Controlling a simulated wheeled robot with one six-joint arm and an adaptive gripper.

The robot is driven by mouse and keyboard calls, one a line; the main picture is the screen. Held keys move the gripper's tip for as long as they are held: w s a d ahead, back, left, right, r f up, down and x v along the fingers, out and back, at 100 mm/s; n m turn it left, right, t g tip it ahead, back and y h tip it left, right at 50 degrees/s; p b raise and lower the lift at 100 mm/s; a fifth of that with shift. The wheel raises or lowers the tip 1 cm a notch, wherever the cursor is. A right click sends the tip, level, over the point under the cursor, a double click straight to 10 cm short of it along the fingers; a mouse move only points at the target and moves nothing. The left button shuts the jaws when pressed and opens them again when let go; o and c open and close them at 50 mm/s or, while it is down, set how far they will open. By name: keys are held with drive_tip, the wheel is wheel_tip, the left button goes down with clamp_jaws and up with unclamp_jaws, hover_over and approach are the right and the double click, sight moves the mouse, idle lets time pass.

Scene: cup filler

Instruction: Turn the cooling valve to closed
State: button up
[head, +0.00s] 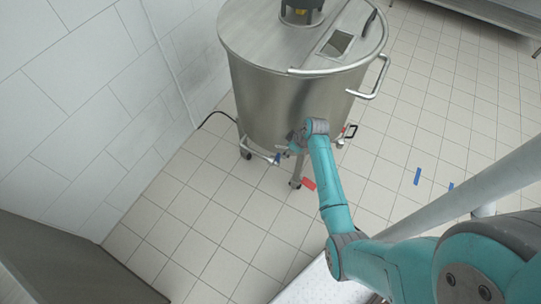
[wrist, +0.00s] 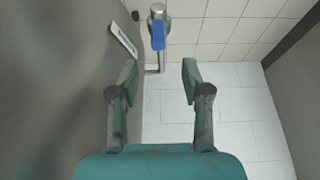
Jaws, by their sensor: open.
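The valve with a blue handle (wrist: 158,34) sits on a metal pipe fitting at the top middle of the wrist view. The handle lies roughly up and down in that picture. In the head view the blue handle (head: 277,158) shows small at the lower front of the steel tank (head: 275,92). My gripper (wrist: 160,78) is open and empty, its two fingers apart, with the handle beyond the fingertips and between their lines. No contact shows. In the head view my gripper (head: 294,143) is beside the tank's lower wall and partly hidden by my arm.
A second valve with a red part (head: 344,138) is on the tank to the right of my arm. A pale label (wrist: 123,40) is on the tank wall. The tank stands on wheeled legs. Red tape (head: 308,184) and blue tape (head: 417,176) mark the tiled floor.

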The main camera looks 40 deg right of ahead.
sight(278, 156)
drive_tip(key=x, duration=1)
drive_tip(key=shift+w+f, duration=0.25)
drive_tip(key=shift+w, duration=0.1)
clamp_jaws()
